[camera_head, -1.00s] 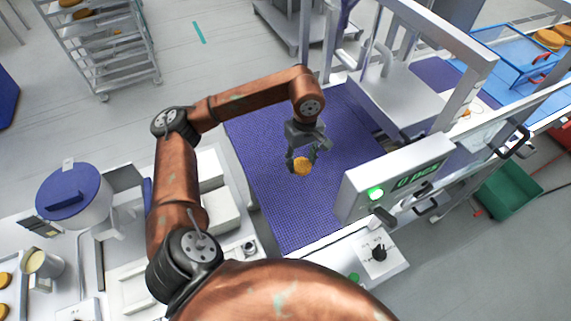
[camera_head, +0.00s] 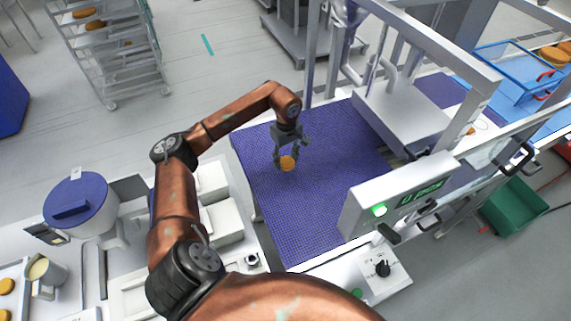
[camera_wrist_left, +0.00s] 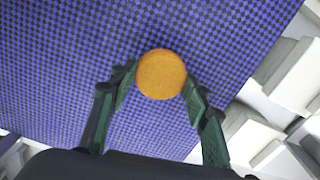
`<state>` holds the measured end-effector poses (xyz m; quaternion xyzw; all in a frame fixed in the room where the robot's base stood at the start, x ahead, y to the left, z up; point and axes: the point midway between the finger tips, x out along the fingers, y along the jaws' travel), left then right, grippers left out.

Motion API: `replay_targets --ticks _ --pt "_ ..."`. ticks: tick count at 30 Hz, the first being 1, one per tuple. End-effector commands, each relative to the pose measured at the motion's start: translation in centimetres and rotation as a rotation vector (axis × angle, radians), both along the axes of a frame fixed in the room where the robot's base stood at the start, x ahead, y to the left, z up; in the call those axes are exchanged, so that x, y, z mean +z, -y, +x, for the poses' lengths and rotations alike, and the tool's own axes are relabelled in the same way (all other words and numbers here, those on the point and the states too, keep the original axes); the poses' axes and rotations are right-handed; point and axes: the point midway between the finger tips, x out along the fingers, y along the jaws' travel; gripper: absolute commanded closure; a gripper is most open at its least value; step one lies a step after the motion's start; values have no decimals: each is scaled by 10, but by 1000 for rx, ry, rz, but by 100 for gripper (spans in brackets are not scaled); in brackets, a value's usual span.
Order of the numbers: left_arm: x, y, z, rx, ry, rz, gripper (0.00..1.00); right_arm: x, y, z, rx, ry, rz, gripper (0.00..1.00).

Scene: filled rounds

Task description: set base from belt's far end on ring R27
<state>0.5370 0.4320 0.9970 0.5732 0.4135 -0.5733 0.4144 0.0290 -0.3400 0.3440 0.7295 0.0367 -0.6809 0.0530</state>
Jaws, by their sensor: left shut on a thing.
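My left gripper (camera_head: 289,155) is over the blue belt (camera_head: 310,205), with its fingers shut on a round golden-brown base (camera_head: 287,164). In the left wrist view the base (camera_wrist_left: 161,75) sits between the tips of the two green fingers (camera_wrist_left: 158,90), with the belt's weave behind it. I cannot tell exactly how high the base is above the belt. Ring R27 cannot be made out in either view. My right gripper is not in view.
A grey machine frame with a display box (camera_head: 400,195) stands at the belt's right. White boxes (camera_head: 222,222) and a blue-lidded pot (camera_head: 80,205) are at the left. A rack (camera_head: 112,55) stands on the floor behind. The belt around the gripper is clear.

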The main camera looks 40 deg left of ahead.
Motion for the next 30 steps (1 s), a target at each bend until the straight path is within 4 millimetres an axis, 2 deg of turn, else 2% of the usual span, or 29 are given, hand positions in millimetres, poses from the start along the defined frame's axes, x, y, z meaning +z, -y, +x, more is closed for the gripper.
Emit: replay_targets --ticks 4,10,21,22,30 --pt "-11 -7 3 2 -3 -1 67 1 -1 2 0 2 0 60" --pt "-38 -6 3 0 -2 -3 67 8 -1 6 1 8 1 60" --pt "-44 -7 3 -1 -1 0 67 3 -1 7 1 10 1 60" --pt "-44 -7 3 -1 -1 0 56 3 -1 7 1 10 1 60" --pt "-43 -7 3 -1 0 0 39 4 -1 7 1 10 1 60"
